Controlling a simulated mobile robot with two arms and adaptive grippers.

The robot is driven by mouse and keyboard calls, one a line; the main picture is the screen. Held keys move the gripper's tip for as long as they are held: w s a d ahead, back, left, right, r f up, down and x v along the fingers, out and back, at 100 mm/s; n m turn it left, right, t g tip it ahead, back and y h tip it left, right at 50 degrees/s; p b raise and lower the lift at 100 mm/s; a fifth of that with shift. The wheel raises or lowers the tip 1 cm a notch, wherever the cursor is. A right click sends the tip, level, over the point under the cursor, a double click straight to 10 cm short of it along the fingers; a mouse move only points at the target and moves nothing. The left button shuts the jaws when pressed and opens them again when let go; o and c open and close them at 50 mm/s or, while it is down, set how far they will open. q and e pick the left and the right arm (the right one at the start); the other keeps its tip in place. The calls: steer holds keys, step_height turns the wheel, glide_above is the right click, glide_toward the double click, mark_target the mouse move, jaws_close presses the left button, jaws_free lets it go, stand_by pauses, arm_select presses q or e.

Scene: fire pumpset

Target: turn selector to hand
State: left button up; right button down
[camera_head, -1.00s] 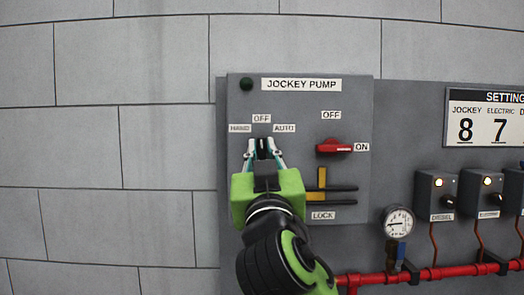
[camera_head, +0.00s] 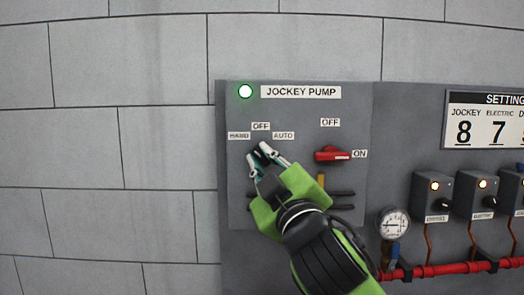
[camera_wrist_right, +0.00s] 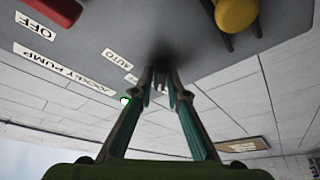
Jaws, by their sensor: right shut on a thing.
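The jockey pump panel (camera_head: 345,100) is grey and fixed to the wall. Its black selector knob (camera_head: 262,146) sits below the labels HAND (camera_head: 238,136), OFF (camera_head: 261,126) and AUTO (camera_head: 283,135). My right gripper (camera_head: 258,158) is shut on the knob, tilted to the upper left, so the grip leans to the HAND side. The fingers hide most of the knob. In the right wrist view the fingertips (camera_wrist_right: 161,82) close around the dark knob. A lamp (camera_head: 245,91) on the panel's upper left glows green-white. My left gripper is out of view.
A red switch handle (camera_head: 331,154) right of the knob lies level towards ON. A yellow lock piece (camera_head: 321,181) with dark bars is partly behind my gripper. A gauge (camera_head: 393,223), red pipe (camera_head: 450,269) and small switch boxes (camera_head: 434,197) stand lower right.

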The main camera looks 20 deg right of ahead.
mark_target(256, 99)
steer(key=shift+n, duration=0.3)
steer(key=c, duration=2.1)
jaws_free()
steer(key=shift+r, duration=0.15)
step_height(256, 99, up, 10)
steer(key=shift+f, duration=0.1)
